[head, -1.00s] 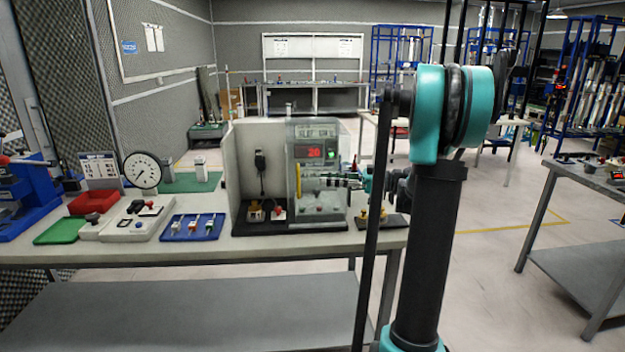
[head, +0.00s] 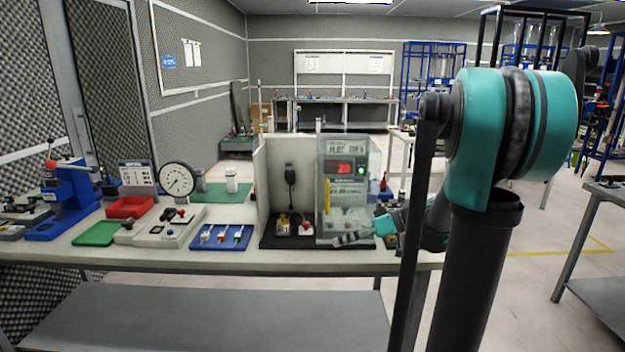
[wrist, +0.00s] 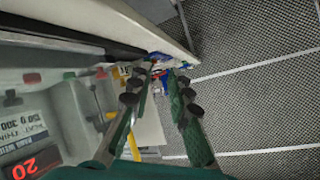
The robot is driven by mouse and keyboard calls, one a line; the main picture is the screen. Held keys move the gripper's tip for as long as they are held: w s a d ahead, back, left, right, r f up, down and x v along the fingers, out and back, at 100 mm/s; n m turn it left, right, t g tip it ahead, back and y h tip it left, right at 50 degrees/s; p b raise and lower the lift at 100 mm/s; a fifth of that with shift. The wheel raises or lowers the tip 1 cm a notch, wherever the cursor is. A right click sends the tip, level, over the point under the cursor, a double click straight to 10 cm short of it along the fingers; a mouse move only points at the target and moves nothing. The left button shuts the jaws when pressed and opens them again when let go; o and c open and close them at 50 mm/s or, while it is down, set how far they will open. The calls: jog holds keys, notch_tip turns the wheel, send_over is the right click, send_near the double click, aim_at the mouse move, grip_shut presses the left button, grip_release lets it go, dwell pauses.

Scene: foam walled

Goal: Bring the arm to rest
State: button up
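My arm (head: 487,140), teal and black, stands at the right of the head view. My gripper (head: 340,240) points left, low in front of a grey machine (head: 345,165) with a red readout. In the wrist view, my gripper (wrist: 163,82) has its two fingers apart with nothing held between them. The machine's readout (wrist: 38,164) also shows at the lower left there. From these views I cannot tell whether the gripper touches the machine.
The workbench (head: 150,256) holds a blue tray (head: 221,237) with small parts, a green tray (head: 97,233), a red bin (head: 130,207), a dial gauge (head: 176,180) and a blue press (head: 75,200). Another table (head: 605,192) stands at the right. Open floor lies between.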

jog(key=s+d+f+m+h, duration=0.4)
jog(key=s+f+h, duration=0.2)
jog(key=s+f, duration=0.1)
jog(key=s+d+f+m+h, duration=0.4)
jog(key=s+f, duration=0.4)
jog(key=s, duration=0.2)
jog(key=shift+m+t+h, duration=0.4)
jog(key=shift+h, duration=0.5)
